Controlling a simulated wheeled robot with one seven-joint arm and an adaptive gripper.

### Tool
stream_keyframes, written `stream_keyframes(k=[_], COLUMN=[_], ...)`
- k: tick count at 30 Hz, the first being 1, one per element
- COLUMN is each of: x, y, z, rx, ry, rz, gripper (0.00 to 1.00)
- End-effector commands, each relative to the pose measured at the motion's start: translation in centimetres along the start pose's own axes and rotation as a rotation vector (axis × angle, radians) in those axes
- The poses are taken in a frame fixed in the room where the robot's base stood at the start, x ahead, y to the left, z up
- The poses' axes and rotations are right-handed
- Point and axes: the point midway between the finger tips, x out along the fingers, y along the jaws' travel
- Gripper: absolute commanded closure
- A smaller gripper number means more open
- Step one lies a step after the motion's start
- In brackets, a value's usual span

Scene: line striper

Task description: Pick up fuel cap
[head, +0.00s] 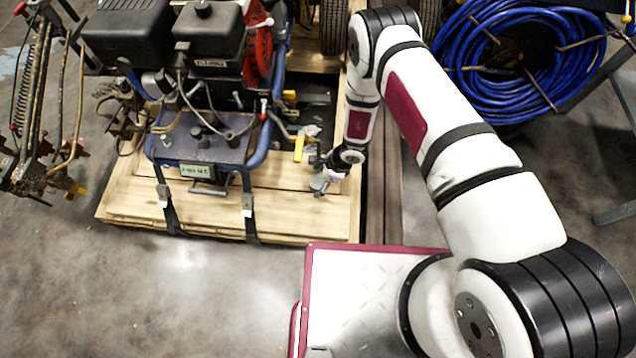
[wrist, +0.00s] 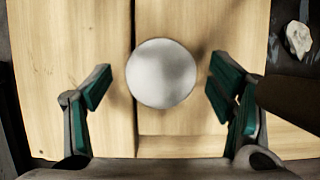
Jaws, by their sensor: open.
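The fuel cap appears as a round, pale grey disc (wrist: 161,73) lying on the wooden planks in the wrist view. My gripper (wrist: 160,90) is open, with one green-padded finger on each side of the disc. Gaps show between the disc and both fingers, so neither touches it in this view. In the head view the cap (head: 318,184) is a small pale shape at the tip of my gripper (head: 324,172), over the pallet's right part. The gripper partly hides it there, and its height above the planks is hard to tell.
The wooden pallet (head: 290,215) carries a line striper machine (head: 205,140) with a blue frame to the left. A yellow handle (head: 299,148) stands close to my gripper. A crumpled white piece (wrist: 298,38) and a dark brown bar (wrist: 290,100) are at the wrist view's right.

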Motion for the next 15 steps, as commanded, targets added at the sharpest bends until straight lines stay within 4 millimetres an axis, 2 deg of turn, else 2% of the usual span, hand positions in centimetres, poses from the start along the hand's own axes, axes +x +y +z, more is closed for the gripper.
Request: stream_keyframes(k=[6, 12, 15], x=[0.04, 0.02, 0.02], y=[-0.04, -0.04, -0.05], z=[0.05, 0.05, 0.05], rx=[0.000, 0.000, 0.000], ry=[0.000, 0.000, 0.000], rz=[-0.001, -0.001, -0.001], gripper=[0.26, 0.71, 0.79])
